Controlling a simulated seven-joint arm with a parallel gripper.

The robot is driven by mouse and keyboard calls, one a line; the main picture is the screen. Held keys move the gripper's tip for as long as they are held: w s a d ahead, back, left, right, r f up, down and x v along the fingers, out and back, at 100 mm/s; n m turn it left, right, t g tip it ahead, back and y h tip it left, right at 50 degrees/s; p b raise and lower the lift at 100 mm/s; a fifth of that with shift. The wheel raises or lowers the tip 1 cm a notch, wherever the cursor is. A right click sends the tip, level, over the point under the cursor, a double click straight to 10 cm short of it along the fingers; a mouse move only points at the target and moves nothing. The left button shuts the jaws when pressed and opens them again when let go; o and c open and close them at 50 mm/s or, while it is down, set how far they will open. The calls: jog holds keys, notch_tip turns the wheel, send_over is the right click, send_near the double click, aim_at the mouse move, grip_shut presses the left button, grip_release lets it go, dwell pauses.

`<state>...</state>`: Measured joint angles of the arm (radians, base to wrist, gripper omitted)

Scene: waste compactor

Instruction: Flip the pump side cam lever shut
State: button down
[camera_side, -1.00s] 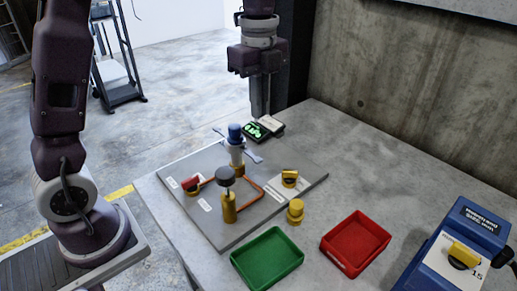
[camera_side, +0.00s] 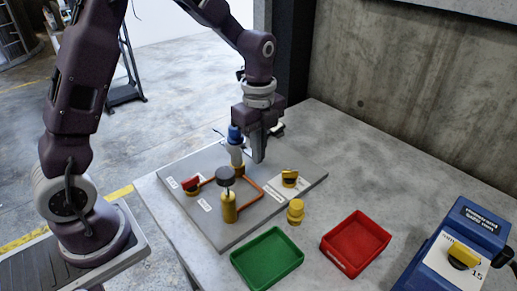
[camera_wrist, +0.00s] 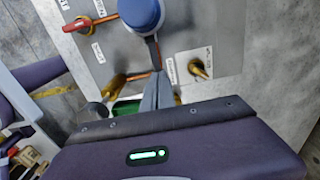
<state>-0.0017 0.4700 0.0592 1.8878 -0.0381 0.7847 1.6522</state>
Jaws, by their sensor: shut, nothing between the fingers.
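A blue-capped fitting (camera_side: 235,134) with a pale grey body stands upright on the grey panel (camera_side: 205,217). One thin pale lever (camera_side: 219,133) sticks out from its left side. The lever on its right side is hidden behind my gripper in the side view. My gripper (camera_side: 259,158) is shut and empty, pointing down close to the right of the fitting. In the wrist view, my shut fingers (camera_wrist: 158,92) reach up just below the blue cap (camera_wrist: 141,13). I cannot tell whether they touch the lever.
A red-handled valve (camera_side: 191,185), a dark-knobbed yellow post (camera_side: 228,200) and a yellow-knobbed valve (camera_side: 289,178) stand on the panel. A yellow fitting (camera_side: 296,211), green tray (camera_side: 265,283) and red tray (camera_side: 335,262) are in front. A blue box (camera_side: 470,235) sits at right.

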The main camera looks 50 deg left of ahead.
jog(key=shift+d+f+y, duration=0.4)
jog(key=shift+f+y, duration=0.2)
jog(key=shift+y, duration=0.6)
notch_tip(320, 180, down, 4)
jog(key=y, duration=0.7)
jog(key=shift+f, duration=0.1)
jog(key=f+y, duration=0.1)
jog(key=a+y, duration=0.1)
jog(key=y, duration=0.1)
jog(key=shift+f+y, duration=0.3)
jog(key=shift+f, duration=0.1)
jog(key=shift+r, duration=0.15)
jog(key=shift+r, duration=0.7)
